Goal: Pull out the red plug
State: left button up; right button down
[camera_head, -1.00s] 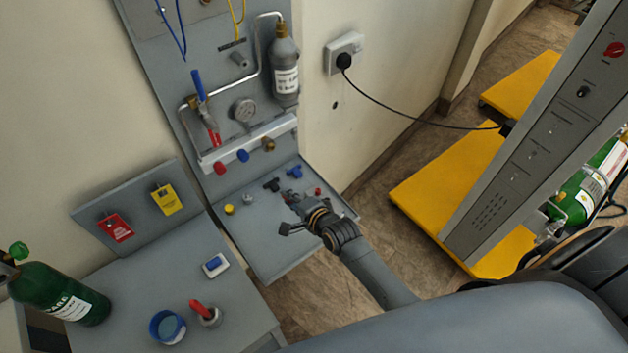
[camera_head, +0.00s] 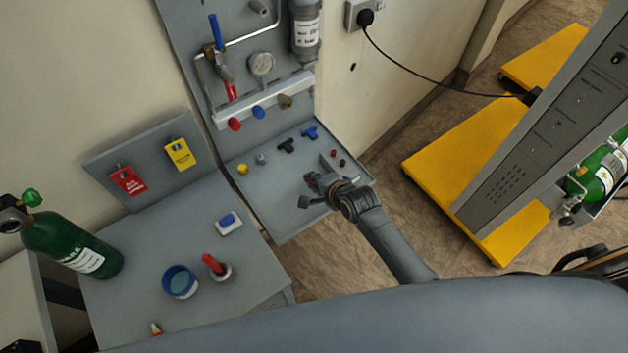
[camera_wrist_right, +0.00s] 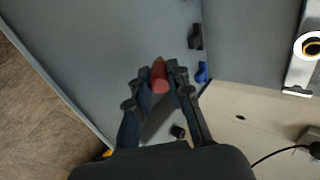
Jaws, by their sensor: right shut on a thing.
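My right gripper (camera_head: 318,188) is over the grey shelf (camera_head: 272,222) at the foot of the panel. In the right wrist view my right gripper (camera_wrist_right: 160,78) is shut on a red cylindrical piece (camera_wrist_right: 160,76), held between the fingertips. It shows only as a small red patch in the head view (camera_head: 311,179). I cannot tell whether it touches the shelf. Another red plug (camera_head: 235,124) sits on the white manifold bar beside a blue plug (camera_head: 258,112) and a brass one (camera_head: 285,101). My left gripper is not in view.
The shelf also carries a yellow piece (camera_head: 243,169), a black tee (camera_head: 287,145), a blue tee (camera_head: 311,132) and a small red piece (camera_head: 333,152). A table with a blue cup (camera_head: 180,283) stands at left. A black cable (camera_head: 440,82) runs right from the wall socket.

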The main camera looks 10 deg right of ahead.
jog(key=shift+f+b, duration=0.4)
jog(key=shift+f, duration=0.25)
jog(key=shift+f, duration=0.4)
jog(key=c, duration=1.1)
grip_release()
jog(key=shift+c, duration=0.2)
jog(key=v, duration=1.2)
